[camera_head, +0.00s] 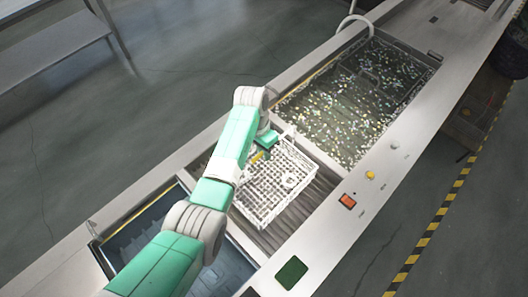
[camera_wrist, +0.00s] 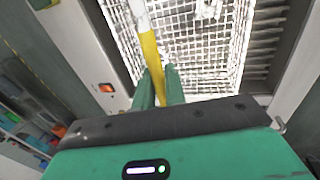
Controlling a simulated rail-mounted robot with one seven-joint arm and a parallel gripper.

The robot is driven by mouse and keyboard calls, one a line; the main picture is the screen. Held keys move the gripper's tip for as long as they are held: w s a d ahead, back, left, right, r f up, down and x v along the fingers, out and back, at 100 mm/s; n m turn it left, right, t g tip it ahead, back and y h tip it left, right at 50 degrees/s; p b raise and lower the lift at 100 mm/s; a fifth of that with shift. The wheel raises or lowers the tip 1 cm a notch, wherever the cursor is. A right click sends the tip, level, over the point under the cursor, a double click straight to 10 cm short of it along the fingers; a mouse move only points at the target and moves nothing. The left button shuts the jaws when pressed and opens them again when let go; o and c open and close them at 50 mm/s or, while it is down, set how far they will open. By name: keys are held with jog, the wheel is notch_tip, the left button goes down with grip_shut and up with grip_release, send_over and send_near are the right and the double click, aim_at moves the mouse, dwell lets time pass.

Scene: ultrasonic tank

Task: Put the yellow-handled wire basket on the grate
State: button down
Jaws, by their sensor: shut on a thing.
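The white wire basket (camera_head: 270,192) is over the ribbed grey grate (camera_head: 322,188), in the middle section of the long bench. I cannot tell whether its base touches the grate. Its yellow handle (camera_wrist: 151,58) also shows as a small patch in the head view (camera_head: 257,157). My gripper (camera_wrist: 160,84) is shut on the yellow handle, which passes between the two green fingers. In the head view my gripper (camera_head: 264,147) is at the basket's upper left side, and my arm hides part of that side. Grate bars (camera_wrist: 262,62) show right of the basket in the wrist view.
A liquid-filled tank (camera_head: 350,100) with glinting specks lies beyond the grate. A dark basin (camera_head: 135,236) is on the near side. A red switch (camera_head: 347,201), a yellow button (camera_head: 370,175) and a green panel (camera_head: 291,272) sit along the bench's right rim.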

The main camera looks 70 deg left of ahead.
jog(key=shift+w+f, duration=0.1)
jog(key=shift+f, duration=0.3)
jog(key=c, duration=1.5)
grip_release()
jog(key=shift+o, duration=0.2)
jog(key=v, duration=1.2)
